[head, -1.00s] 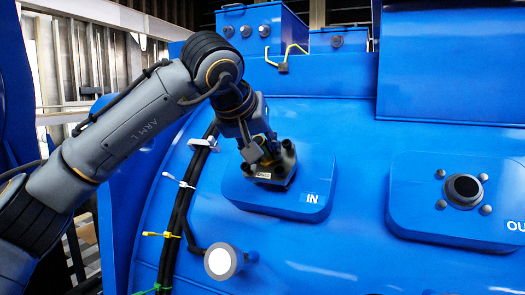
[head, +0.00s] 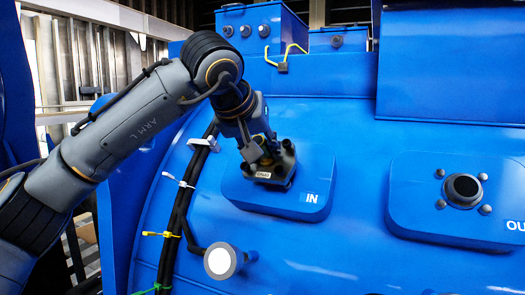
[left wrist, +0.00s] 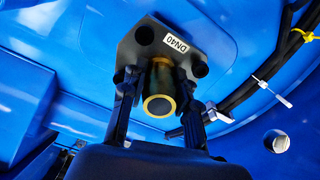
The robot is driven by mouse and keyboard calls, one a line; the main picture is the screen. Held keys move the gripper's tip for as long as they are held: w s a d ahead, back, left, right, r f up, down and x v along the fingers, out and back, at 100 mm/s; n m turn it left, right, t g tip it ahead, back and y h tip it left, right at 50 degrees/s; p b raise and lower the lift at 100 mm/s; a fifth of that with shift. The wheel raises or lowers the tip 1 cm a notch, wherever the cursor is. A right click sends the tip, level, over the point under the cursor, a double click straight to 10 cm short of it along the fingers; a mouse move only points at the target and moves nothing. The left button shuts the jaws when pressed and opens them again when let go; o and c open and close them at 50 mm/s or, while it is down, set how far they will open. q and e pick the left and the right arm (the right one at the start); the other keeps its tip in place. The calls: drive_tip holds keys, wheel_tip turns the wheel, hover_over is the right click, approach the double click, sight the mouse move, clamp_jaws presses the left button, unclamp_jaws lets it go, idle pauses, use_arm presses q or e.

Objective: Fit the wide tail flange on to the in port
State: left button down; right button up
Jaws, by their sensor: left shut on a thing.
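The flange (head: 282,178) is a dark plate with corner holes and a white label. In the left wrist view the flange (left wrist: 143,36) reads DN40 and has a brass tail pipe (left wrist: 159,98) at its middle. My left gripper (head: 264,160) is shut on it; in the left wrist view the fingers of my left gripper (left wrist: 160,82) stand on either side of the tail. The flange is over the raised blue IN pad (head: 312,197) and hides the in port and its studs. I cannot tell whether it touches the pad face. My right gripper is not in view.
The out port (head: 463,188), with several studs round it, is bare on its own pad at the right. Black cables (head: 180,215) with ties and a round white-faced fitting (head: 220,262) lie left of and below the IN pad. Blue boxes (head: 262,35) stand above.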

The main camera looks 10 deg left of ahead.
use_arm(q)
drive_tip(key=shift+w+d+f, duration=0.15)
drive_tip(key=shift+w+f, duration=0.1)
drive_tip(key=shift+w, duration=0.3)
drive_tip(key=c, duration=0.9)
unclamp_jaws()
drive_tip(key=shift+s, duration=0.25)
drive_tip(key=shift+f, duration=0.35)
drive_tip(key=shift+s+r, duration=0.15)
drive_tip(key=shift+r, duration=0.2)
drive_tip(key=v, duration=1.1)
drive_tip(key=shift+s+r, duration=0.2)
drive_tip(key=shift+s, duration=0.05)
